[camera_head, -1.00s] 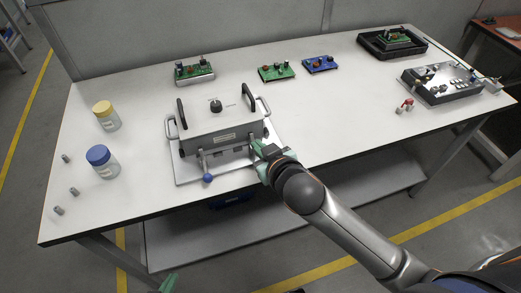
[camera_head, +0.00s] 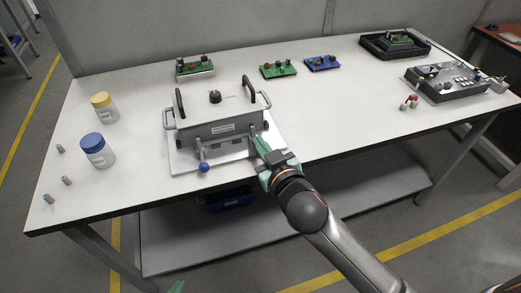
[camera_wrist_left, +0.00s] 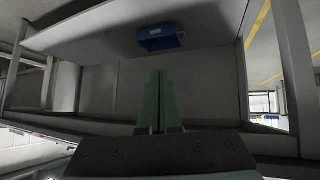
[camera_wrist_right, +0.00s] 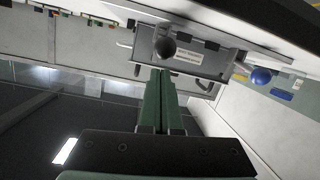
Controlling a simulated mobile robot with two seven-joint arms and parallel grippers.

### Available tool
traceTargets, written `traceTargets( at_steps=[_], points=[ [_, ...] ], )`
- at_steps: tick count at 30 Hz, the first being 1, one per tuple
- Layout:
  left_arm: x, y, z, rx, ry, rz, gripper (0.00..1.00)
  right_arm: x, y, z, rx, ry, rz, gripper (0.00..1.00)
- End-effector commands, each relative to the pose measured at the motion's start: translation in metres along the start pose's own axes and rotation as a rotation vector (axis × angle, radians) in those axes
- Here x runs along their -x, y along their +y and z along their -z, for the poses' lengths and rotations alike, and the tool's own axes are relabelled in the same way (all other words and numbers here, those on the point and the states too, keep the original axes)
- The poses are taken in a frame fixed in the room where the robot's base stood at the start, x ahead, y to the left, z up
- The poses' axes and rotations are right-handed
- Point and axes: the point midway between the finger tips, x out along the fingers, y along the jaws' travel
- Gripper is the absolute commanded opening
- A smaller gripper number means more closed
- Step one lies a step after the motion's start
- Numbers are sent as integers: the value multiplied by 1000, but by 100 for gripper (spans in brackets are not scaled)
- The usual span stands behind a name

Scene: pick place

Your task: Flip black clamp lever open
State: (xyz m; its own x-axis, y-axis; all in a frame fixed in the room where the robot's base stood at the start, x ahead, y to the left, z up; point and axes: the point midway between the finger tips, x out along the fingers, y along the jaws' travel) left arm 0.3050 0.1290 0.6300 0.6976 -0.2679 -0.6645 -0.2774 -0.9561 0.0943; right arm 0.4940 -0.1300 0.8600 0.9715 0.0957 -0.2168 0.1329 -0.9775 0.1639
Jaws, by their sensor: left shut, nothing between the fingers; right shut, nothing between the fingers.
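The grey fixture box (camera_head: 218,132) with black handles sits on a light plate near the table's front edge. A lever with a blue ball (camera_head: 203,167) hangs at its front left; this ball also shows in the right wrist view (camera_wrist_right: 261,76). The black clamp lever's dark round knob (camera_wrist_right: 166,47) appears just beyond my right fingertips; I cannot tell if they touch. In the head view the gripper largely hides that lever. My right gripper (camera_head: 260,140) is shut and empty at the box's front right. My left gripper (camera_wrist_left: 158,75) is shut and empty below the tabletop, facing the under-shelf.
Two jars, yellow-lidded (camera_head: 103,106) and blue-lidded (camera_head: 97,150), stand left of the fixture. Green boards (camera_head: 194,68) and a blue board (camera_head: 321,63) lie behind it. A panel (camera_head: 446,82) is at the right. A blue bin (camera_wrist_left: 160,38) is under the table.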

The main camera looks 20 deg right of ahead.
Motion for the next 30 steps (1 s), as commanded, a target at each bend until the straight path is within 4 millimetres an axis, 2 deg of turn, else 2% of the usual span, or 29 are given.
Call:
traceTargets(
  at_steps=[1,5,12,23,27,30],
  points=[
    [-6,-2,-5,-3,5,2,0,0,-1,-7,-1,16,-3,0],
    [-11,-8,-9,-6,13,12,0,1,-2,-9,1,56,-9,0],
    [-16,-12,-30,-4,-8,18,0,3,-3,-13,6,113,-21,0],
    [-22,-18,-42,-9,-5,29,0,5,-4,-16,9,176,-32,0],
    [-18,-25,1,-52,143,46,0,5,-4,-17,10,190,-35,0],
    [-16,-26,15,-67,195,50,0,5,-4,-17,11,197,-37,0]
  ],
)
